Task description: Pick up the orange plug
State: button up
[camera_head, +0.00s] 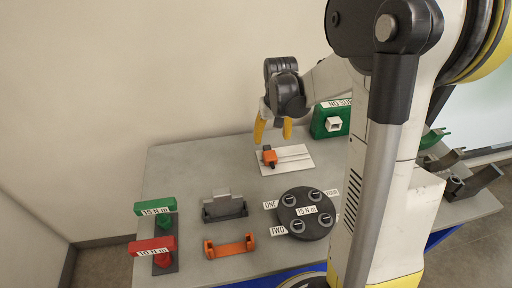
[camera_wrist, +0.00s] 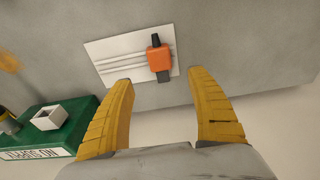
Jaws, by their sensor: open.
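The orange plug (camera_head: 270,157) has black ends and lies on a white plate (camera_head: 296,166) with lines on the table. In the wrist view the orange plug (camera_wrist: 159,58) sits near the right edge of the white plate (camera_wrist: 106,50). My gripper (camera_head: 272,140) is open and empty, with its yellow fingers pointing down above and near the plug. In the wrist view my gripper (camera_wrist: 162,75) has its two fingers spread wide, with the plug beyond the tips and between them. The plug is apart from both fingers.
A green box (camera_head: 331,121) with a white socket stands just right of my gripper; it also shows in the wrist view (camera_wrist: 80,118). A black disc (camera_head: 307,226), an orange bracket (camera_head: 230,247), a grey holder (camera_head: 224,206) and green and red handles (camera_head: 155,206) (camera_head: 152,246) stand toward the front.

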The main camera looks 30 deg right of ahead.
aim_at(270, 154)
jog(key=f, duration=0.1)
jog(key=f+b, duration=0.1)
jog(key=f, duration=0.3)
jog(key=shift+w+d+f+b, duration=0.1)
jog(key=shift+w+d+b, duration=0.05)
jog(key=shift+w+b, duration=0.2)
jog(key=f+b, duration=0.2)
jog(key=f, duration=0.3)
jog(key=shift+w+f+b, duration=0.15)
jog(key=shift+w+b, duration=0.05)
jog(key=shift+b, duration=0.15)
jog(key=shift+c, duration=0.2)
jog(key=c, duration=1.3)
